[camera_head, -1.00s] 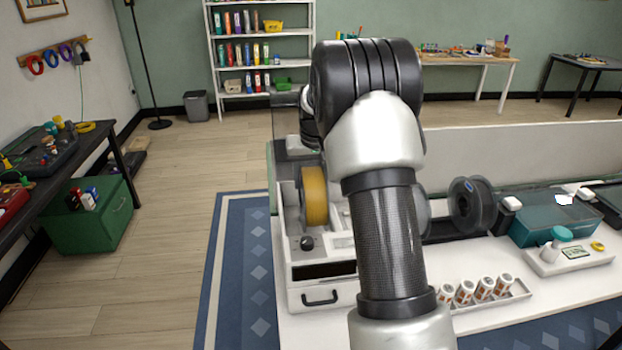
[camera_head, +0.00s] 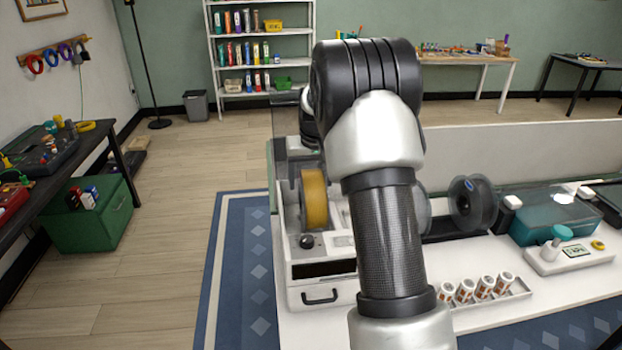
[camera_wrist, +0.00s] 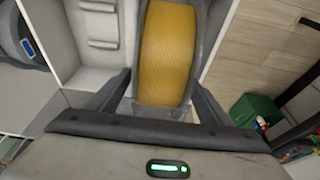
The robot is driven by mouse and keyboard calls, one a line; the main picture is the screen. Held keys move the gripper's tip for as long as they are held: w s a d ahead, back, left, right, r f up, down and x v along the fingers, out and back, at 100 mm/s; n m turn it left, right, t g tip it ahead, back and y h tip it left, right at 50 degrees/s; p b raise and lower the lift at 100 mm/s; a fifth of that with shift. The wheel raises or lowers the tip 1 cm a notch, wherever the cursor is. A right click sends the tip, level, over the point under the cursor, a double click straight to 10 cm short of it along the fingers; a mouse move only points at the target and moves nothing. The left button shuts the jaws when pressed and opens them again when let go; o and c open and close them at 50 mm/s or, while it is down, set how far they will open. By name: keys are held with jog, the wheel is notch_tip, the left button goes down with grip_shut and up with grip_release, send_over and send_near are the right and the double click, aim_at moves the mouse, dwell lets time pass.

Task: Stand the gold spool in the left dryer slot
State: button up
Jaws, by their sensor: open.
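The gold spool (camera_head: 315,198) stands upright on its rim at the left end of the white dryer (camera_head: 292,272), in what looks like its left slot. Its lower edge is hidden, so I cannot tell how it rests at the bottom. In the wrist view the gold spool (camera_wrist: 167,50) fills the space between the fingers of my gripper (camera_wrist: 160,97). The fingers are spread, one on each side of the spool's grey flanges. In the head view my arm hides the gripper and the middle of the dryer.
A dark spool (camera_head: 473,203) stands to the right of my arm. A tray of small labelled rolls (camera_head: 490,290), a teal-lidded box (camera_head: 556,215) and a scale-like device (camera_head: 570,257) are on the white table. The floor (camera_head: 165,200) to the left is clear.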

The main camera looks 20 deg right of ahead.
jog(key=v, duration=1.7)
jog(key=shift+r+p, duration=0.25)
jog(key=shift+p, duration=0.2)
jog(key=s+a+r+p, duration=0.1)
jog(key=s+a+r, duration=0.2)
jog(key=s, duration=0.3)
jog(key=s+a+r+n+t+p, duration=0.1)
jog(key=s+a+r+p, duration=0.15)
jog(key=s, duration=0.25)
jog(key=s+a+r+p, duration=0.1)
jog(key=s+a+r, duration=0.2)
jog(key=s, duration=0.3)
jog(key=s+a+f+p, duration=0.1)
jog(key=s+a, duration=0.1)
jog(key=s, duration=0.6)
jog(key=s+a+f+n+t+p, duration=0.1)
jog(key=s+f, duration=0.1)
jog(key=s, duration=0.6)
jog(key=shift+a+f+y, duration=0.2)
jog(key=shift+a+y, duration=0.1)
jog(key=shift+a, duration=0.05)
